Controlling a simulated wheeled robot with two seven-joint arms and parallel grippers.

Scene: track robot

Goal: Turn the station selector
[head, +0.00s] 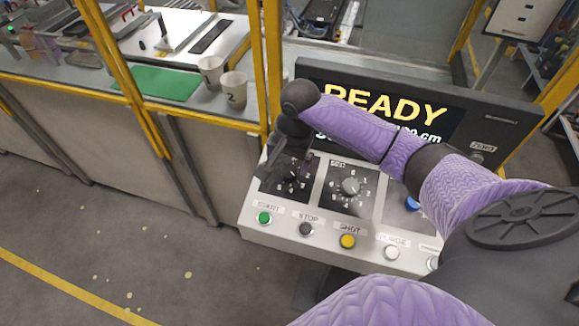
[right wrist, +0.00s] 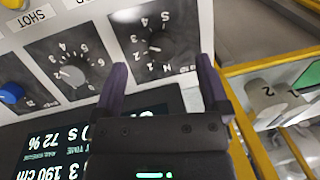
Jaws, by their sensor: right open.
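The control panel (head: 318,222) carries two numbered dials. The left dial (head: 296,188), apparently the station selector, is partly covered by my right gripper (head: 284,168). In the right wrist view its dark knob (right wrist: 154,47) sits on a black plate ringed with numbers; the pointer's exact setting is hard to read. My right gripper (right wrist: 162,68) is open and empty, with its two fingers spread apart. The knob appears between and just beyond the fingertips, and I see no contact. My left gripper is not in view.
A second numbered dial (head: 350,186) is beside it. Green START (head: 264,218), STOP (head: 306,229) and yellow SHOT (head: 348,241) buttons line the front. The screen (head: 440,112) reads READY. Yellow posts (head: 272,60) and cups (head: 233,90) stand behind and left.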

